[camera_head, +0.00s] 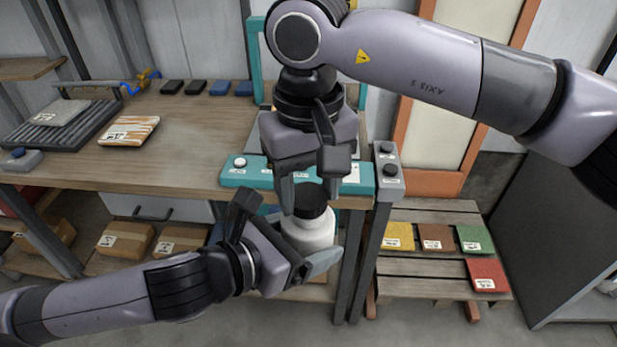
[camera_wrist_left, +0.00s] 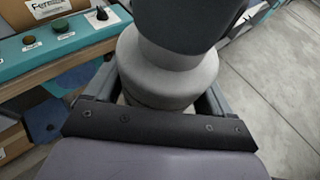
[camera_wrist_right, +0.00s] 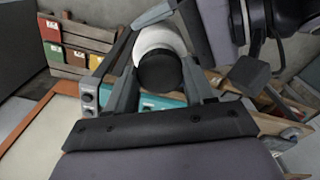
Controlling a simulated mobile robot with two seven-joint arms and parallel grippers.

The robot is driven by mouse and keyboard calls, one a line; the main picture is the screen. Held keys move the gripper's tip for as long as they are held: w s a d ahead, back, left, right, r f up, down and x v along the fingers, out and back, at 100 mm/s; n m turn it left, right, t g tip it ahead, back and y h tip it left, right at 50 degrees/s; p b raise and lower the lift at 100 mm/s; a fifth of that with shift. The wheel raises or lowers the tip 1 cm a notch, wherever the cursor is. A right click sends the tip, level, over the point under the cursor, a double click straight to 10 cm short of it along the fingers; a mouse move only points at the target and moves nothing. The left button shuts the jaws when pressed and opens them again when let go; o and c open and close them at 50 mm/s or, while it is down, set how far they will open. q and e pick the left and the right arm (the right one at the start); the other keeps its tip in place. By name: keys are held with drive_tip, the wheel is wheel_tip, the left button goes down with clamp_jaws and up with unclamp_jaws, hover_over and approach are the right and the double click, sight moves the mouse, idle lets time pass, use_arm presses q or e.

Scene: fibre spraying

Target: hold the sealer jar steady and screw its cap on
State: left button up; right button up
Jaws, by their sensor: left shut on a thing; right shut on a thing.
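The sealer jar (camera_head: 309,233) is white with a rounded shoulder and stands upright in the air in front of the workbench. My left gripper (camera_head: 306,262) is shut on the jar body from the lower left; the jar also shows between its fingers in the left wrist view (camera_wrist_left: 165,78). The black cap (camera_head: 311,200) sits at the top of the jar, upright and in line with it. My right gripper (camera_head: 312,192) points down from above, shut on the cap. The cap (camera_wrist_right: 160,72) shows between its fingers in the right wrist view. Whether the threads are engaged is hidden.
A wooden workbench (camera_head: 180,170) with a teal control strip (camera_head: 240,173) lies just behind the jar. A slatted rack (camera_head: 420,262) with coloured sample packs stands to the right. Cardboard boxes (camera_head: 126,239) sit on the lower shelf. Open floor lies in front.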

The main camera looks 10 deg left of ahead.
drive_tip(key=shift+f, duration=0.25)
drive_tip(key=shift+f, duration=0.55)
idle(0.4)
